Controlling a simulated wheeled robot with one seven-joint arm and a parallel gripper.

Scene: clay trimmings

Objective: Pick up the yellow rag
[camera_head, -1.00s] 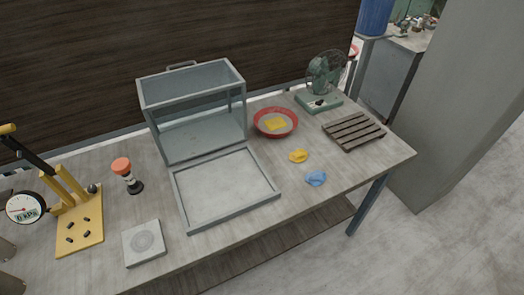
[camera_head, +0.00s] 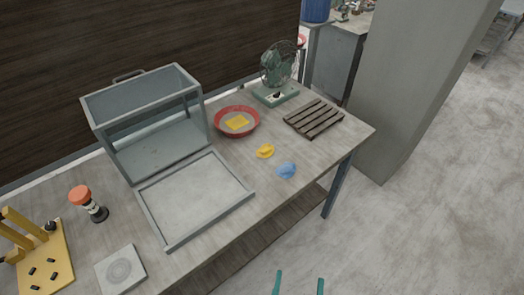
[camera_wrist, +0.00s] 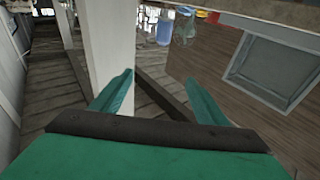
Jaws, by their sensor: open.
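A crumpled yellow rag (camera_head: 265,151) lies on the workbench, right of the open glass-sided case and just behind a crumpled blue rag (camera_head: 287,171). A flat yellow piece (camera_head: 237,122) lies in a red bowl (camera_head: 221,133) behind it; I cannot tell whether it is cloth. My gripper (camera_head: 299,284) shows as two teal fingertips at the bottom edge of the head view, in front of the bench and apart from the rags. In the wrist view my gripper (camera_wrist: 159,78) is open with nothing between its fingers. I cannot make out the yellow rag in that view.
The grey case (camera_head: 150,150) has its framed door (camera_head: 165,236) laid flat on the bench (camera_head: 325,150). A green fan (camera_head: 277,75) and a slatted wooden rack (camera_head: 314,118) stand behind and right of the rags. A grey pillar (camera_head: 410,90) rises beyond the bench's right end.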

